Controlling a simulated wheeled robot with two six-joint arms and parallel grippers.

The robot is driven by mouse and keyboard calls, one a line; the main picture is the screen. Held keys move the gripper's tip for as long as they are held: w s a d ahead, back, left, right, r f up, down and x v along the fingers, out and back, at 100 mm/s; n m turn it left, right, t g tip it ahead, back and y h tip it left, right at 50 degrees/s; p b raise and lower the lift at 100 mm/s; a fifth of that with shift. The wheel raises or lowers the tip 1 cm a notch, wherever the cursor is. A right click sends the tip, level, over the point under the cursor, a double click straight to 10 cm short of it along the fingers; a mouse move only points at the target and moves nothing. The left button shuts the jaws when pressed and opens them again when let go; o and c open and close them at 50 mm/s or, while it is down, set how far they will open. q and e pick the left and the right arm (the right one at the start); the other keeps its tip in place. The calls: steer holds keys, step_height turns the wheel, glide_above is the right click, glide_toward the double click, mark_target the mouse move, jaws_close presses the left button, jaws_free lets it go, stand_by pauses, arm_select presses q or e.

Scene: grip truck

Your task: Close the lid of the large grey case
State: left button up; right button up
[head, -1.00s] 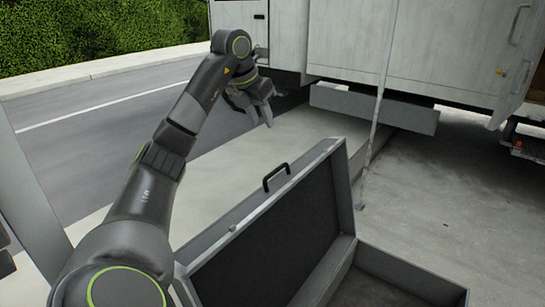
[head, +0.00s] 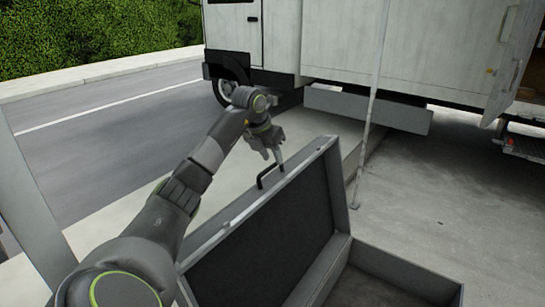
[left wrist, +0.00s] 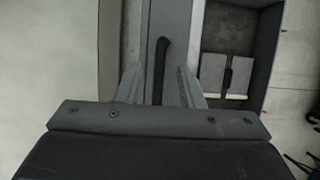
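The large grey case stands open in the head view, its lid (head: 262,235) raised and tilted, with a dark inner lining. The case's lower part (head: 405,272) runs off the bottom edge. A black handle (head: 270,176) sits on the lid's upper edge, and it also shows in the left wrist view (left wrist: 161,62). My left gripper (head: 272,158) is just above and behind the handle. In the left wrist view its fingers (left wrist: 160,85) are apart, one on each side of the handle, with gaps between. My right gripper is not in view.
A white truck (head: 400,50) stands behind, with a thin pale pole (head: 372,110) in front of it, close beyond the lid. The road (head: 100,150) and a hedge (head: 90,40) lie at the left. Bare pavement (head: 460,200) is at the right.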

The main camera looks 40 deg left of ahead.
arm_select(q)
steer(key=shift+x, duration=0.8)
steer(key=shift+c, duration=0.4)
jaws_close()
